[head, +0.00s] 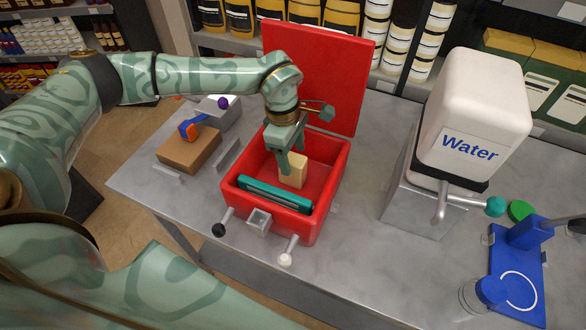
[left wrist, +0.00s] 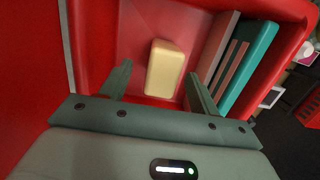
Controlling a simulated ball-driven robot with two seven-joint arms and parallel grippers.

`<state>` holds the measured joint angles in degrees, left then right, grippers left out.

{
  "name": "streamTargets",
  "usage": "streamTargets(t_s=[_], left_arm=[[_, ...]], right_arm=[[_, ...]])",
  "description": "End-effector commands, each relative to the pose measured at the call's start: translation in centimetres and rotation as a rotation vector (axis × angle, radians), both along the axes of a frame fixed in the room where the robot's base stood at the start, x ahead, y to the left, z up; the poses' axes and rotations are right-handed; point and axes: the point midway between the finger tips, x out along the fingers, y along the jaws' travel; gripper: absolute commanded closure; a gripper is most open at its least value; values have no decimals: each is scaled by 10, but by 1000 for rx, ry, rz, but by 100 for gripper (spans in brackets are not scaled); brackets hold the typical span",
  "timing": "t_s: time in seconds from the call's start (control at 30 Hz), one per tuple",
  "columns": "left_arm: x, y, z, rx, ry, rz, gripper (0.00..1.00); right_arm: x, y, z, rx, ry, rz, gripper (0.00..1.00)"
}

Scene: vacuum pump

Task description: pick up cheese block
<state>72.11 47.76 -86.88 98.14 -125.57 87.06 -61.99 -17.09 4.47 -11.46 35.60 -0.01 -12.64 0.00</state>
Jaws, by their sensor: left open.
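The cheese block (head: 293,171) is a pale yellow block inside the open red box (head: 331,205). It also shows in the left wrist view (left wrist: 165,68), lying on the red floor of the box. My left gripper (head: 290,165) reaches down into the box. Its two fingers (left wrist: 158,92) are apart in the left wrist view, with the cheese block ahead of the gap between them. Nothing is held. In the head view the fingers overlap the block's left side, and I cannot tell whether they touch it. My right gripper is not in view.
A teal bar-shaped part (head: 275,195) lies at the box's front inside. The red lid (head: 325,65) stands open behind. Two levers with a black knob (head: 218,230) and a white knob (head: 285,260) stick out in front. A water tank (head: 478,115) stands at right.

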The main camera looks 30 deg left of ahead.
Motion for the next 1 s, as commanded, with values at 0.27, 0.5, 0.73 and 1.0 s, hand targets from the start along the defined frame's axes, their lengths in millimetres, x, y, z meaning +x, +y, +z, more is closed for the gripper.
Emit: streamTargets(t_s=[0.27,0.5,0.73,1.0], left_arm=[[-4,-2,-41,0,4,0,38],[-3,-3,-50,0,0,1,38],[-3,-3,-50,0,1,0,88],[-3,-3,-49,-1,0,0,95]], right_arm=[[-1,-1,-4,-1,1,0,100],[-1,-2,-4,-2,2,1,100],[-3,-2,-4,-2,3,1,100],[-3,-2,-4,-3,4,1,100]])
